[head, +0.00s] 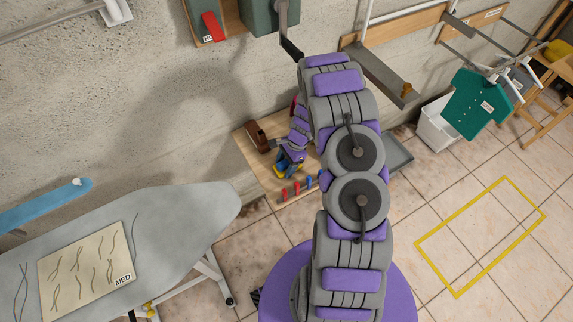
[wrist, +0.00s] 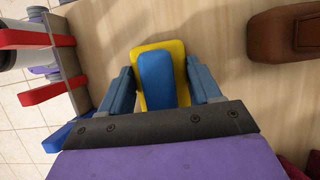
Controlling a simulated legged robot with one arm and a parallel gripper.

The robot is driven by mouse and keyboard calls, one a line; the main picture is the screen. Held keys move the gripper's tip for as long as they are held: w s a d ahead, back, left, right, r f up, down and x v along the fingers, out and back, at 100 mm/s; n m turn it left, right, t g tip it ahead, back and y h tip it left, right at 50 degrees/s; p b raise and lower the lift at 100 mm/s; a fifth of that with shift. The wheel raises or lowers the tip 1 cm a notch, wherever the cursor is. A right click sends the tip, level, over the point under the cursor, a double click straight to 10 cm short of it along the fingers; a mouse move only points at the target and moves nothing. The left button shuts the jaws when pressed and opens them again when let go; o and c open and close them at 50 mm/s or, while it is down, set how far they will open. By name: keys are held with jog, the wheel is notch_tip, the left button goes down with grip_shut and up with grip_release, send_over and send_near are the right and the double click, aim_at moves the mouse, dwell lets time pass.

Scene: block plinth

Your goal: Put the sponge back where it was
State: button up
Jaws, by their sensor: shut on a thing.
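The sponge (wrist: 178,47) shows in the wrist view as a yellow block with a blue pad (wrist: 157,78) on the side facing me. My gripper (wrist: 160,72) is shut on it, with one blue-grey finger at each side. The sponge is over the pale wooden top (wrist: 222,60); I cannot tell whether it touches the wood. In the head view my gripper (head: 289,164) is low over the wooden top (head: 250,163) by the wall, and a little of the yellow sponge shows beside it. My arm hides the right part of that top.
A brown block (wrist: 285,35) lies right of the sponge, apart from it. Red and blue pegs (head: 284,195) line the top's front edge. A grey ironing board (head: 190,210) stands front left. A white bin (head: 438,128) and a yellow floor outline (head: 482,236) are at right.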

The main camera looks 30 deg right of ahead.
jog(key=shift+a+r, duration=0.1)
jog(key=shift+a, duration=0.85)
jog(key=o, duration=0.5)
jog(key=shift+d, duration=0.2)
jog(key=o, duration=0.4)
jog(key=shift+d, duration=0.95)
jog(key=shift+a, duration=0.55)
jog(key=shift+d, duration=0.1)
jog(key=p+v, duration=0.2)
jog(key=v, duration=1)
